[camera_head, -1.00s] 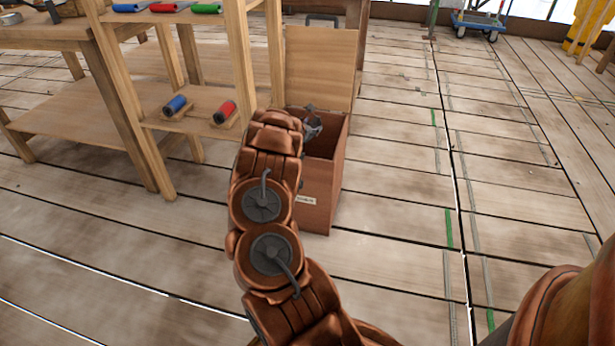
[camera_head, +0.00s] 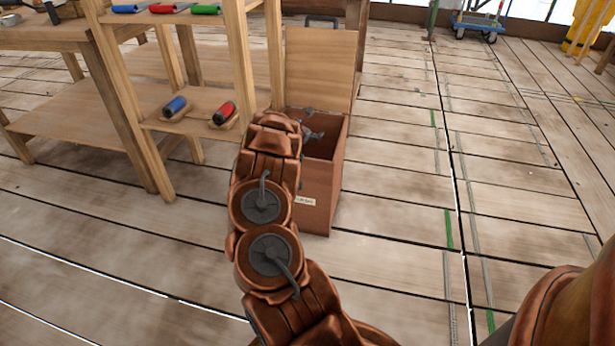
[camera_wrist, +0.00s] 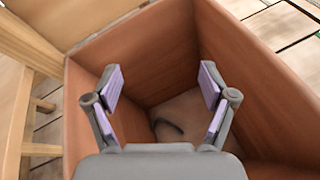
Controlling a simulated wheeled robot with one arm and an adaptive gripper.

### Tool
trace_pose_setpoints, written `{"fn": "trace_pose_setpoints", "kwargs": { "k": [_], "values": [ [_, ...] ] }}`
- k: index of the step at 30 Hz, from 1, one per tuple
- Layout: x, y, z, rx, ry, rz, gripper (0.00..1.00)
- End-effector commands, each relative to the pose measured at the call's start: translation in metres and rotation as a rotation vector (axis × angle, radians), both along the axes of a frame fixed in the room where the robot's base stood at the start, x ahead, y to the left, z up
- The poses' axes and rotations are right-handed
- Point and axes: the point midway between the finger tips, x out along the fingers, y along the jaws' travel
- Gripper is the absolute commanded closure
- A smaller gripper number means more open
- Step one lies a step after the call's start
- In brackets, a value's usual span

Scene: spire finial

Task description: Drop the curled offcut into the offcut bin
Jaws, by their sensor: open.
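The offcut bin (camera_head: 321,194) is a tall reddish-brown wooden box with a small label on its front and its lid raised at the back. My gripper (camera_head: 313,130) is over its open top. In the wrist view my gripper (camera_wrist: 160,82) is open, its two lilac-padded fingers wide apart with nothing between them. Below the fingers, inside the bin (camera_wrist: 270,90), a dark curved strip, seemingly the curled offcut (camera_wrist: 168,128), lies on the pale bottom. My gripper's body hides part of the bin's near inside.
A wooden shelf unit (camera_head: 150,150) stands just left of the bin, with blue (camera_head: 175,105) and red (camera_head: 223,113) rolls on its lower shelf. A blue trolley (camera_head: 478,22) is far back. The plank floor to the right is clear.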

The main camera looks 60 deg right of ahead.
Motion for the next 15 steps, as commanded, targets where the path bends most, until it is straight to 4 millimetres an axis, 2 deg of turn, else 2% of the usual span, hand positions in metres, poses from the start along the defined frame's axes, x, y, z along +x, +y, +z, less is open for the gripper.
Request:
{"fn": "trace_pose_setpoints", "kwargs": {
  "k": [8, 15],
  "values": [
    [-0.001, 0.007, 0.003, 0.001, 0.000, 0.000, 0.17],
    [-0.003, 0.029, 0.012, 0.002, -0.002, 0.002, 0.17]
  ]
}}
